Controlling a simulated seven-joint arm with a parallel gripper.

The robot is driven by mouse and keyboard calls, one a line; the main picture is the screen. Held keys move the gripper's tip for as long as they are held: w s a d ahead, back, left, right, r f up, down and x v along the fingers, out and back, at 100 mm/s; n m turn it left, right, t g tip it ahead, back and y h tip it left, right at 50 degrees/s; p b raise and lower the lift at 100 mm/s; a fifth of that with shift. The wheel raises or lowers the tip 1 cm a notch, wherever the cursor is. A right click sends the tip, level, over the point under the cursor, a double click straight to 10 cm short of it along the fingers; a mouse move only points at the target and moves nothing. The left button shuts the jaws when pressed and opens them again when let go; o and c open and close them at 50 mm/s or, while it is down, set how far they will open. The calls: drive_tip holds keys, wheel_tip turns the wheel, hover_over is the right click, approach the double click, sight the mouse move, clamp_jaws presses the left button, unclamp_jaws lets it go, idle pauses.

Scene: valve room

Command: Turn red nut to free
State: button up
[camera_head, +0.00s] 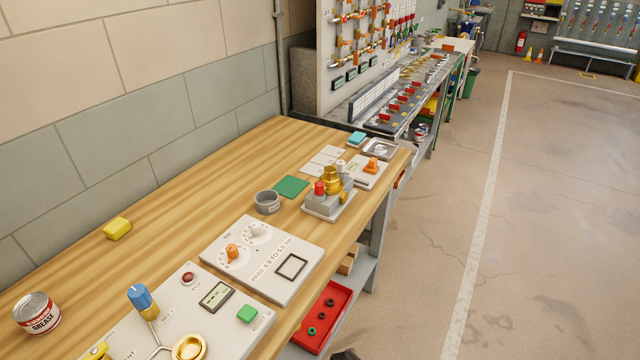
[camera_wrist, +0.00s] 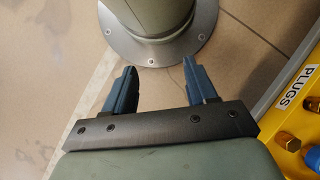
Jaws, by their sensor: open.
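A small red part (camera_head: 319,188), which looks like the red nut, sits on a grey block with brass fittings (camera_head: 332,180) near the right edge of the wooden bench in the head view. It is too small there to tell its exact shape or setting. My gripper (camera_wrist: 157,68) shows in the wrist view with its two blue fingers apart and nothing between them. It is over the floor, away from the nut, which is not in the wrist view. I cannot make out the gripper in the head view.
On the wooden bench (camera_head: 170,200) are a grey ring-shaped cup (camera_head: 267,202), a green pad (camera_head: 291,187), a panel with dials (camera_head: 262,258) and a grease can (camera_head: 37,313). A red tray (camera_head: 322,318) is below. A yellow holder labelled PLUGS (camera_wrist: 291,100) is right of my gripper.

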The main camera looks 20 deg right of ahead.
drive_tip(key=w+d+r+m+t+y, duration=0.15)
drive_tip(key=w+d+r, duration=0.25)
drive_tip(key=w, duration=0.6)
drive_tip(key=w+d+r+m+t+y, duration=0.1)
drive_tip(key=w+d+r+m+t, duration=0.15)
drive_tip(key=w+r, duration=0.45)
drive_tip(key=w+d+r+m+t+y, duration=0.15)
drive_tip(key=w+d, duration=0.35)
drive_tip(key=w, duration=0.7)
drive_tip(key=w+d+r+m+t, duration=0.1)
drive_tip(key=w+d+r+t, duration=0.1)
drive_tip(key=w+d+r, duration=0.6)
drive_tip(key=w+d+r+m+t, duration=0.15)
drive_tip(key=d+r, duration=0.35)
drive_tip(key=r, duration=0.6)
drive_tip(key=w+d+r+m+t, duration=0.1)
drive_tip(key=w+d+r+t, duration=0.2)
drive_tip(key=w+d+r, duration=0.5)
wheel_tip(320, 180, up, 29)
drive_tip(key=n+g+h, duration=0.1)
drive_tip(key=n+h, duration=0.3)
drive_tip(key=n, duration=0.5)
hover_over(319, 184)
drive_tip(key=s, duration=0.6)
drive_tip(key=shift+d+x, duration=0.1)
drive_tip(key=shift+x, duration=3.3)
drive_tip(key=shift+d+x, duration=0.15)
drive_tip(key=shift+x, duration=3.25)
drive_tip(key=shift+w, duration=0.1)
